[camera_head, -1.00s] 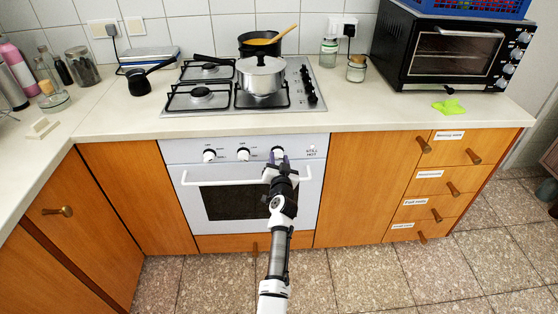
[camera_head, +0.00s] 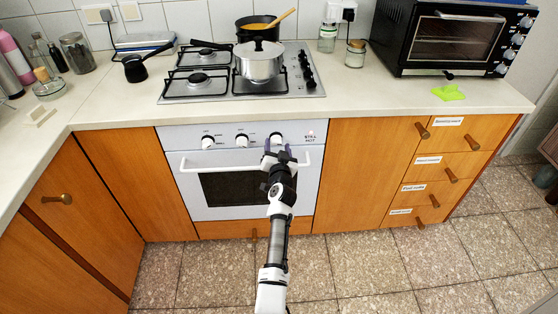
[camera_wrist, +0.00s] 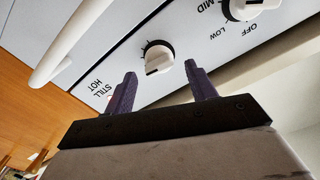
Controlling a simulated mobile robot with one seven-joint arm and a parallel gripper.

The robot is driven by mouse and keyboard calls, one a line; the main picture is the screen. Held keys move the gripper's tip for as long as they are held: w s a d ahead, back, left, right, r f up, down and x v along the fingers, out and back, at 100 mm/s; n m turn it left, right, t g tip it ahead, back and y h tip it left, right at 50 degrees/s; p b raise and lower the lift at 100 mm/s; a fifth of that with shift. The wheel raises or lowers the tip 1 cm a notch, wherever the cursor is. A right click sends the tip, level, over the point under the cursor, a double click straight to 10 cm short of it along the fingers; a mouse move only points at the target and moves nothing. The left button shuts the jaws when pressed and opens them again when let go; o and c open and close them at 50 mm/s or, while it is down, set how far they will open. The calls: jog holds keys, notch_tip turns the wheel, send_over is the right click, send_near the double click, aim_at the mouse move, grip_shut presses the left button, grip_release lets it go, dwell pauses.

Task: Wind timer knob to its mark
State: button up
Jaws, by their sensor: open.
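The built-in oven's front panel has a row of three white knobs. The rightmost knob (camera_head: 276,138) has small dark marks around it; no label shows that it is the timer. It also shows in the wrist view (camera_wrist: 158,57), with its pointer bar towards the lower part of the picture. My gripper (camera_head: 277,151) is open in front of and slightly below this knob. In the wrist view its two dark purple fingers (camera_wrist: 160,72) stand apart, with the knob beyond the gap between them; nothing is held.
The white oven handle (camera_head: 246,163) runs below the knobs, close to my gripper. The middle knob (camera_head: 242,141) with OFF, LOW and MID lettering is beside it. A STILL HOT light (camera_head: 311,134) sits at the right. A pot (camera_head: 260,64) stands on the hob above.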

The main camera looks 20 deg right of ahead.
jog(key=v, duration=1.3)
jog(key=shift+b, duration=0.45)
jog(key=shift+r, duration=0.1)
